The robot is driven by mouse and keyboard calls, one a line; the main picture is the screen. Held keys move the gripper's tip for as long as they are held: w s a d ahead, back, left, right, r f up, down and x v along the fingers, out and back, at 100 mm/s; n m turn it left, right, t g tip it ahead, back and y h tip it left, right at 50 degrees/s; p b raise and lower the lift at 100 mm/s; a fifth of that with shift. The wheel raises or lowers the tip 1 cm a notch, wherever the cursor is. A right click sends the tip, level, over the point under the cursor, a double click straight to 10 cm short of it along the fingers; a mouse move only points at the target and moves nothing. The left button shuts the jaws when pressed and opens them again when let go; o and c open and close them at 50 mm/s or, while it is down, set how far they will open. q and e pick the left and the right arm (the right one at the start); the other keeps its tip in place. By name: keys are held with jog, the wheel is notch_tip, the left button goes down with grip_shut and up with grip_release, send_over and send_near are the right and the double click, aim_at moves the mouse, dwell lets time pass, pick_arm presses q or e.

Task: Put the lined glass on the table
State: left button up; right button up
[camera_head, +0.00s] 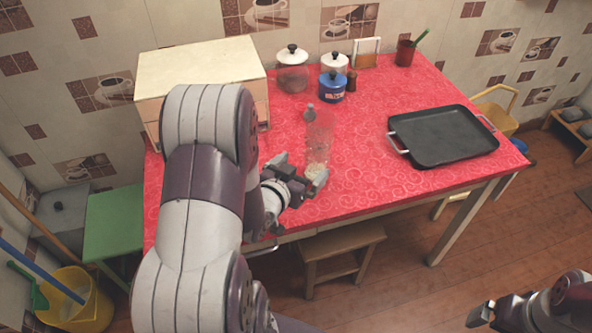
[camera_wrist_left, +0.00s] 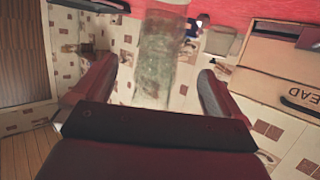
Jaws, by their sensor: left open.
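A tall, clear glass (camera_head: 319,135) stands upright on the red table (camera_head: 359,185) near its front edge; its surface looks faintly patterned. My left gripper (camera_head: 302,178) is open at the glass's lower part, just to its left in the head view. In the left wrist view the glass (camera_wrist_left: 158,58) shows between the two spread fingers (camera_wrist_left: 152,88), with gaps on both sides. My right gripper (camera_head: 482,314) is at the lower right, away from the table; its jaws are too small and dark to judge.
A black tray (camera_head: 442,136) lies on the table's right. A bread box (camera_head: 200,68) stands at the back left. Jars (camera_head: 292,70), a blue canister (camera_head: 332,86) and a red cup (camera_head: 405,53) line the back. A stool (camera_head: 340,245) stands beneath the front edge.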

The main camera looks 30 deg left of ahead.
pick_arm(q)
jog(key=s+d+m+g+h, duration=0.1)
jog(key=s+d+g, duration=1)
jog(key=g, duration=0.2)
jog(key=shift+s+d, duration=0.2)
